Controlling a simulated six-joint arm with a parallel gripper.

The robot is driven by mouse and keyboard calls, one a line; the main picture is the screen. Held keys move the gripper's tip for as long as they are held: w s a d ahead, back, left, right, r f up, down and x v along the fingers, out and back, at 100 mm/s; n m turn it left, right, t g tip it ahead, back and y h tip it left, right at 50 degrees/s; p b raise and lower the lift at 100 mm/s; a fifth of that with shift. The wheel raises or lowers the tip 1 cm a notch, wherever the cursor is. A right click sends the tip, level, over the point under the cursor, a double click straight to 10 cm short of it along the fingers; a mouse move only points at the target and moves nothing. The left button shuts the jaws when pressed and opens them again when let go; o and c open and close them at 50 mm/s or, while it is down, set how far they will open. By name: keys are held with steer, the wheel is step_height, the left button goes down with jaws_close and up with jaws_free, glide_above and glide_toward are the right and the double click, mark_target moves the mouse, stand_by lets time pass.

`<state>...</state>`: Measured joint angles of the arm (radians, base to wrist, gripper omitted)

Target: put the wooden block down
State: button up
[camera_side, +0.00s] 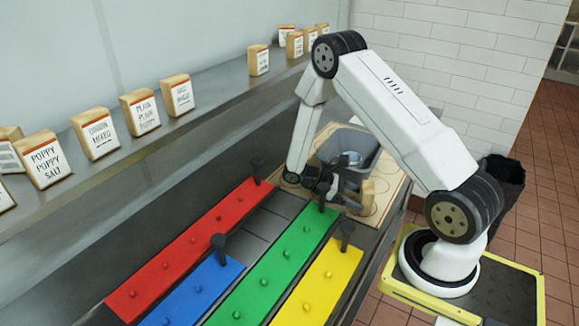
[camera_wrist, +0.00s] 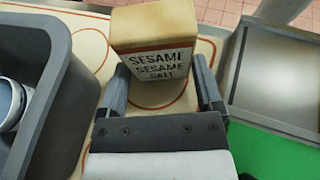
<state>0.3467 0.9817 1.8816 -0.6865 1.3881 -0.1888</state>
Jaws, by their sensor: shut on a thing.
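The wooden block (camera_wrist: 153,28) is tan with a white label reading "SESAME SESAME SALT". My gripper (camera_wrist: 160,76) has one finger on each side of its near end and is shut on it. In the side view, the block (camera_side: 368,188) shows small and tan at the right of my gripper (camera_side: 347,198), over the pale board with circle outlines (camera_side: 391,169). I cannot tell whether its underside touches the board. My fingers hide part of it in the side view.
Red (camera_side: 190,248), blue (camera_side: 195,290), green (camera_side: 275,265) and yellow (camera_side: 318,285) strips with dark handles lie nearby. Several labelled blocks stand on the shelf (camera_side: 215,100).

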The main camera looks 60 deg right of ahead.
steer(key=shift+f, duration=0.1)
steer(key=o, duration=1)
steer(key=shift+o, duration=0.2)
steer(key=shift+w, duration=0.15)
steer(key=shift+v, duration=3.8)
steer(key=shift+w+a+r+m+t, duration=0.1)
steer(key=shift+w+a+m+t, duration=0.05)
steer(key=shift+w+t, duration=0.2)
steer(key=shift+w+a+r+m+t, duration=0.15)
steer(key=shift+w+a+t, duration=0.1)
steer(key=shift+w, duration=0.1)
steer(key=w+a+t, duration=0.1)
steer(key=a+r+t, duration=0.1)
steer(key=t, duration=0.1)
steer(key=shift+w+a+r+m+y, duration=0.15)
steer(key=shift+w+a+m+y, duration=0.15)
steer(key=shift+w+a+y, duration=0.1)
steer(key=s+a+r+m+t+y, duration=0.1)
steer(key=s+a+r+t+y, duration=0.1)
steer(key=a+t, duration=0.3)
steer(key=s+a+r+m+t+y, duration=0.2)
steer(key=a+r+t, duration=0.2)
steer(key=a, duration=0.4)
steer(key=shift+s+a+r+t, duration=0.25)
steer(key=shift+a+r+t, duration=0.1)
steer(key=shift+t, duration=0.55)
